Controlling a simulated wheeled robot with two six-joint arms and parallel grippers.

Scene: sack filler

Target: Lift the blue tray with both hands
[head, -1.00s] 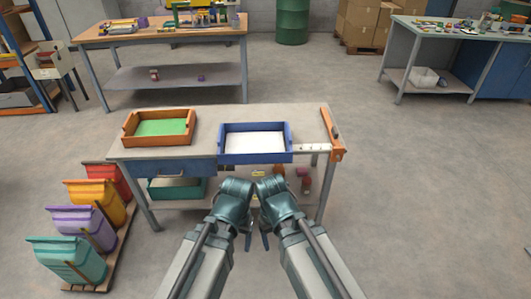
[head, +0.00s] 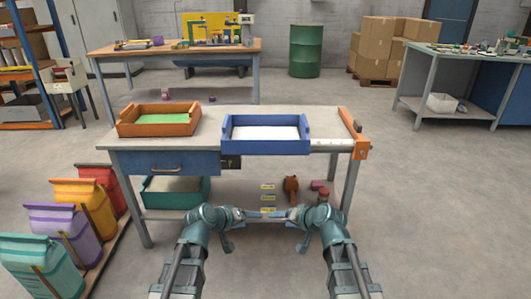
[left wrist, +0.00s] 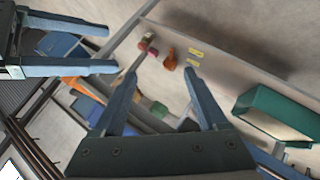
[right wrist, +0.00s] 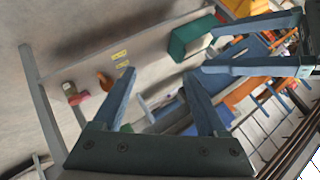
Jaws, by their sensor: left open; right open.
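The blue tray (head: 265,147) with a white inside sits level on the near edge of the workbench in the head view. My left gripper (head: 240,226) is open and empty in front of the bench, lower than the tray. My right gripper (head: 295,226) is open and empty beside it, also below the tray. The two grippers face inward toward each other, apart from the tray. Each wrist view shows its own open fingers, left (left wrist: 160,78) and right (right wrist: 158,76), with the other gripper's fingers nearby.
An orange tray with a green inside (head: 145,129) stands left of the blue tray. An orange clamp-like part (head: 355,135) is on the bench's right end. The lower shelf holds a teal bin (head: 176,203) and small items. Coloured sacks (head: 62,230) stand at left.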

